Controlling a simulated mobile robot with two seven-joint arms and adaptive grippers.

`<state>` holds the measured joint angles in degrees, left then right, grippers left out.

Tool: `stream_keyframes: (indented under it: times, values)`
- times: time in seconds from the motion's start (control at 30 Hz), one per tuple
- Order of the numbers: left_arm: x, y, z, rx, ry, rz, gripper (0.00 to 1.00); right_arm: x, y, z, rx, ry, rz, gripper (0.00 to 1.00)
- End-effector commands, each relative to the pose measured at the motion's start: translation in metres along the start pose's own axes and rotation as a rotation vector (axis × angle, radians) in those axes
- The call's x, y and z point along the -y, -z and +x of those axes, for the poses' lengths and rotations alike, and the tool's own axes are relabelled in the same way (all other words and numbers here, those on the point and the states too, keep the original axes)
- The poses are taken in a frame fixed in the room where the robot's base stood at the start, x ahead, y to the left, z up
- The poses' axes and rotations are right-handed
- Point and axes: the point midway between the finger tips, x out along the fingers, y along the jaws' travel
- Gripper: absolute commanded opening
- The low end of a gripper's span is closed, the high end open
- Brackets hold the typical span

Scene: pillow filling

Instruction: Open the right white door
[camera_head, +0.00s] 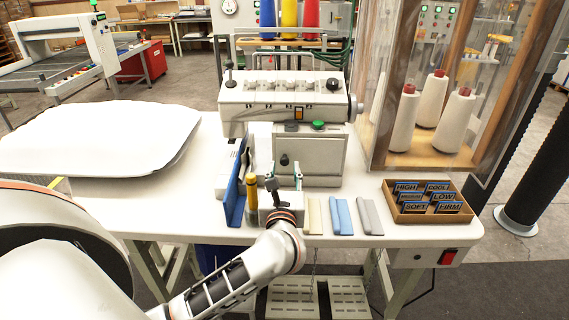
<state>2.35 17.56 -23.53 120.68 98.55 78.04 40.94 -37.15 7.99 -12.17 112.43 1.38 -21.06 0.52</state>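No plainly white door stands out in the head view. The one door-like thing is the clear-paned wooden cabinet (379,95) at the right, with white thread cones inside. My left gripper (284,176) is over the front middle of the white table, pointing away toward the grey base (318,155) of the sewing machine (285,95). Its two fingers look spread apart, with nothing seen between them. It is well to the left of the cabinet. My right gripper is out of view.
A blue upright panel (235,192) and a yellow cylinder (253,192) stand just left of the gripper. Cream, blue and grey strips (341,215) lie to its right. A label box (392,207) sits near the right edge. A white pillow (95,138) lies at left.

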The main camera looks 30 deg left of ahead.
Motion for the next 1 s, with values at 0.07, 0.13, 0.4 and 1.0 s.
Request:
stream_keyframes:
  times: [0.07, 0.13, 0.4, 1.0]
  values:
    - [0.000, -0.002, 0.011, 0.003, 0.000, 0.003, 0.34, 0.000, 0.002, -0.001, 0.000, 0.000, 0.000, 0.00]
    - [0.000, -0.002, 0.019, 0.003, 0.001, 0.002, 0.34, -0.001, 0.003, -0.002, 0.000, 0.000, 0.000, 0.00]
    - [0.000, 0.000, 0.028, 0.001, 0.001, 0.001, 0.34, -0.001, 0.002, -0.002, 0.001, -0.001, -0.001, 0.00]
    - [0.000, 0.000, 0.028, 0.002, -0.005, 0.001, 0.00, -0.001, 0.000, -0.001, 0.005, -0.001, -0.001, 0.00]
